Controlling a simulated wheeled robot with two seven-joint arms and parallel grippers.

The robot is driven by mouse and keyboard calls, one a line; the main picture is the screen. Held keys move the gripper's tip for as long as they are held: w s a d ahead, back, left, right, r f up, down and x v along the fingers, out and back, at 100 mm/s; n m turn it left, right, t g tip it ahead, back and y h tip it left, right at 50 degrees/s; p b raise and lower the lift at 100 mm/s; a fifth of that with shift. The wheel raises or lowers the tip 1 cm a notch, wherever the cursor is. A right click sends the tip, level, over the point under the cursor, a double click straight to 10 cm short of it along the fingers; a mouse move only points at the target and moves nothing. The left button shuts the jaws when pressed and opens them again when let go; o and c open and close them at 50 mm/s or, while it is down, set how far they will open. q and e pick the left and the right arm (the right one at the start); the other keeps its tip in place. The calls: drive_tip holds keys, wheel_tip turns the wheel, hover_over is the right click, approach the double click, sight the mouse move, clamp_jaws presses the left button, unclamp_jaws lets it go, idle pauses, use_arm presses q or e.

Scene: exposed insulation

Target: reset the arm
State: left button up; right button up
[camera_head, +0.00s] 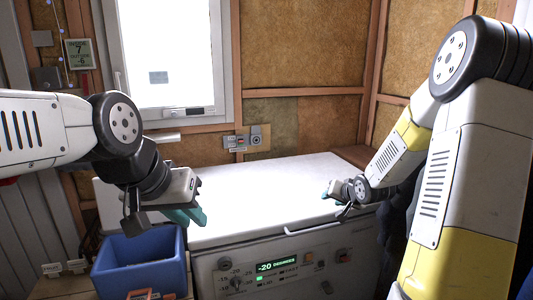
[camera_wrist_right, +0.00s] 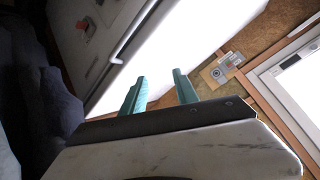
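My left gripper (camera_head: 188,215) hangs above the left front of the white chest freezer (camera_head: 265,185), beside and above a blue bin (camera_head: 140,262). Its teal fingertips show, but the gap between them is unclear, and I see nothing held. My right gripper (camera_head: 343,205) is over the right front part of the freezer lid, near the lid handle (camera_head: 313,228). In the right wrist view, the two teal fingers of the right gripper (camera_wrist_right: 160,90) stand apart with nothing between them. The freezer lid is shut.
The freezer front carries a control panel (camera_head: 283,273) with a lit green display. A window (camera_head: 170,60) and a wall switch box (camera_head: 240,141) are behind. Dark cloth (camera_head: 398,205) hangs at the right, by my right arm. The lid top is bare.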

drive_tip(key=s+a+r+n+g+h, duration=0.1)
drive_tip(key=s+a+r, duration=0.1)
drive_tip(key=s+r, duration=0.65)
drive_tip(key=s+a+r+n+g, duration=0.2)
drive_tip(key=s+r, duration=0.4)
drive_tip(key=s, duration=0.5)
drive_tip(key=s+a+n+g+y, duration=0.1)
drive_tip(key=s+a, duration=0.2)
drive_tip(key=s, duration=0.9)
drive_tip(key=shift+a+r, duration=0.35)
drive_tip(key=shift+a, duration=0.05)
